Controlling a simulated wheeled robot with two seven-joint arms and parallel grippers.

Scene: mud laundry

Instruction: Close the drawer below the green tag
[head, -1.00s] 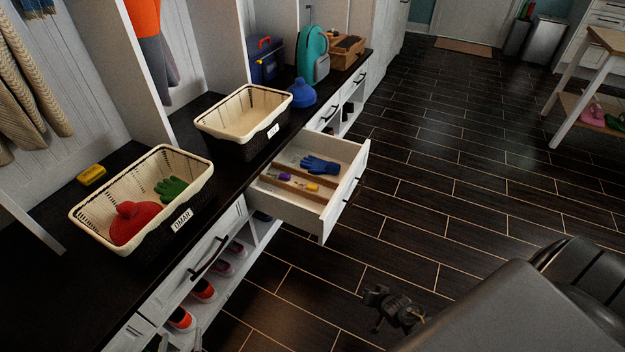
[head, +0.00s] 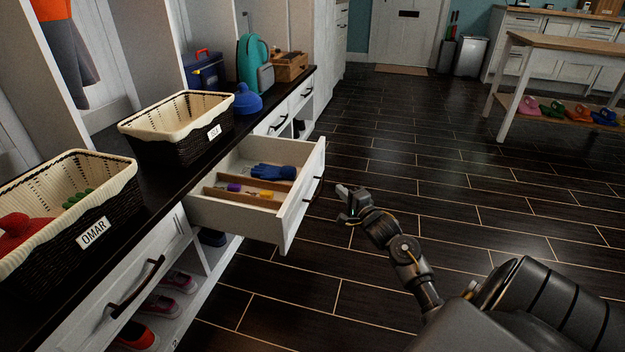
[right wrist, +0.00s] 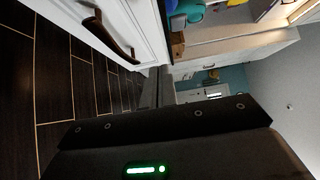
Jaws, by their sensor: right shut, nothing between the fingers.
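The white drawer (head: 300,198) stands pulled out from the bench, under the cream-and-black basket at the middle. Inside it are wooden dividers, a blue glove (head: 273,172) and small purple and yellow items. Its front carries a dark handle. My right gripper (head: 343,203) is shut and empty, to the right of the drawer front, with a gap of floor showing between them. In the right wrist view, a white front with a dark handle (right wrist: 108,34) is close by at the upper left. I cannot make out a green tag. My left gripper is out of view.
The basket labelled OMAR (head: 115,212) and the middle basket (head: 185,148) stand on the dark bench top. A blue cap-like item (head: 246,103) and a teal backpack (head: 252,60) are farther back. Dark floor right of the drawer is clear up to a table (head: 560,48).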

